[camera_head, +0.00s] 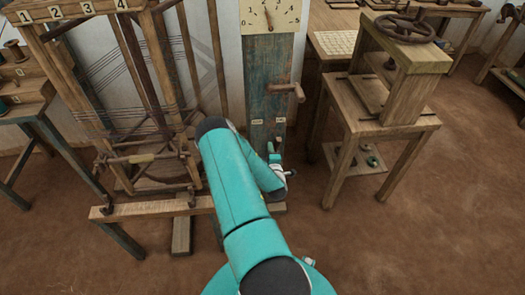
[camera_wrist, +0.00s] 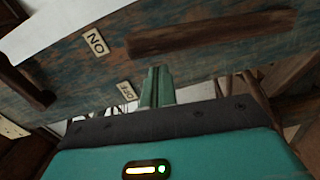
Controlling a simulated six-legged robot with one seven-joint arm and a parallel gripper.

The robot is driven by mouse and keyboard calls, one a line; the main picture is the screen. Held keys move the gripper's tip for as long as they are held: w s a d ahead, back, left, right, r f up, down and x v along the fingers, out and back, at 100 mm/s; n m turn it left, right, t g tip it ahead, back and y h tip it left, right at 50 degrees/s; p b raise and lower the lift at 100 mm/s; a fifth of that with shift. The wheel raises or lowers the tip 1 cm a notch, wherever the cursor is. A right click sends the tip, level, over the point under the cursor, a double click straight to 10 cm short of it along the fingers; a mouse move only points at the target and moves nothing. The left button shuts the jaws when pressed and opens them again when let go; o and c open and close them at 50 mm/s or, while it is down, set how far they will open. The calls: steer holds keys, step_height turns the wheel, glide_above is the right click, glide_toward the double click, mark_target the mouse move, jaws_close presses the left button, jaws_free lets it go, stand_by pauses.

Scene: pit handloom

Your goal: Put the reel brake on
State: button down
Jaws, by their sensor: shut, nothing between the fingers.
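A worn blue wooden post (camera_head: 266,75) stands near the middle of the head view. Two small label plates sit on it below a crank. The wrist view shows its blue face slantwise, with an ON plate (camera_wrist: 95,41) and an OFF plate (camera_wrist: 126,92). A long brown wooden bar (camera_wrist: 210,32) lies along that face; I cannot tell whether it is the brake lever. My gripper (camera_head: 273,150) is low in front of the post. In the wrist view its green fingers (camera_wrist: 156,75) are together and empty, just right of the OFF plate. Contact with the post is unclear.
A crank handle (camera_head: 290,92) juts from the post, under a dial (camera_head: 270,16). A loom frame (camera_head: 140,209) with numbers and threads stands at left. A wooden stand with a handwheel (camera_head: 404,28) is at right. Brown floor (camera_head: 430,220) is clear at lower right.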

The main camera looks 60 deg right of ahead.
mark_target(277, 145)
steer(key=shift+s+d+f+m, duration=0.1)
steer(key=shift+s+d+m, duration=0.2)
steer(key=shift+s+d, duration=0.75)
steer(key=shift+s, duration=0.2)
steer(key=shift+w, duration=0.1)
